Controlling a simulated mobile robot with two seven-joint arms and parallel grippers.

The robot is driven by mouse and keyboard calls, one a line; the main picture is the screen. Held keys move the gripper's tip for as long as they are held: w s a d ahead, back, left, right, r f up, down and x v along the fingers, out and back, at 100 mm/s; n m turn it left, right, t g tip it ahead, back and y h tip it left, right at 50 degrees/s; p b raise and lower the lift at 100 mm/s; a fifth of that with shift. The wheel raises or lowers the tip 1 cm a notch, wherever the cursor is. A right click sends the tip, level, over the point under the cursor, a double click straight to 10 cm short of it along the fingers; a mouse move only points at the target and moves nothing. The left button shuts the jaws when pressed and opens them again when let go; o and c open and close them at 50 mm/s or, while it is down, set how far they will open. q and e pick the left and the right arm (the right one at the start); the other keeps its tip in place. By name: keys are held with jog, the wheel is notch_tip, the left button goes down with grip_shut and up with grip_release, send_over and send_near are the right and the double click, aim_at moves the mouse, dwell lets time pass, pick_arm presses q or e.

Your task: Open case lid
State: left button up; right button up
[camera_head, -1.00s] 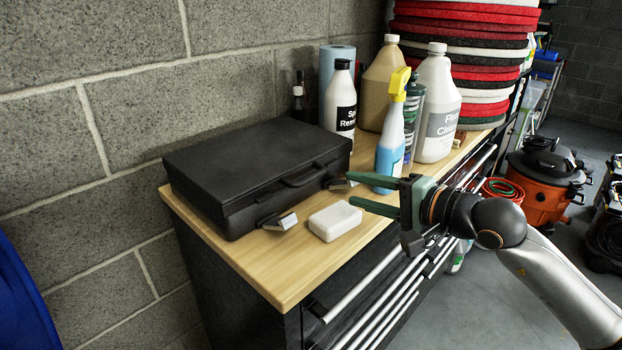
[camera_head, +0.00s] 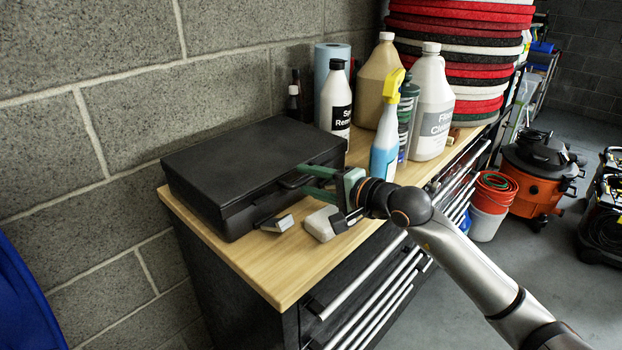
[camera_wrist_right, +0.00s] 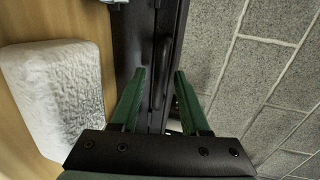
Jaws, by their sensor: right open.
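The black case (camera_head: 245,165) lies flat and closed on the wooden top of the cabinet, against the block wall. Its front has a handle and latches with their metal flaps swung out; the left latch (camera_head: 277,222) shows clearly, the right one is hidden behind my gripper. My right gripper (camera_head: 308,181) is open at the case's front, fingers pointing at the handle. In the right wrist view, the handle (camera_wrist_right: 160,75) lies between the open fingers (camera_wrist_right: 157,80), and nothing is gripped. My left gripper is not in view.
A white block (camera_head: 320,224) lies just in front of the case, below my right gripper. A blue spray bottle (camera_head: 384,150), a white bottle (camera_head: 336,105) and large jugs (camera_head: 433,105) stand right of the case. The wooden top (camera_head: 270,265) is bare at the front left.

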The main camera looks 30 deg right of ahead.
jog(key=shift+c, duration=0.3)
grip_shut()
dwell(1.1)
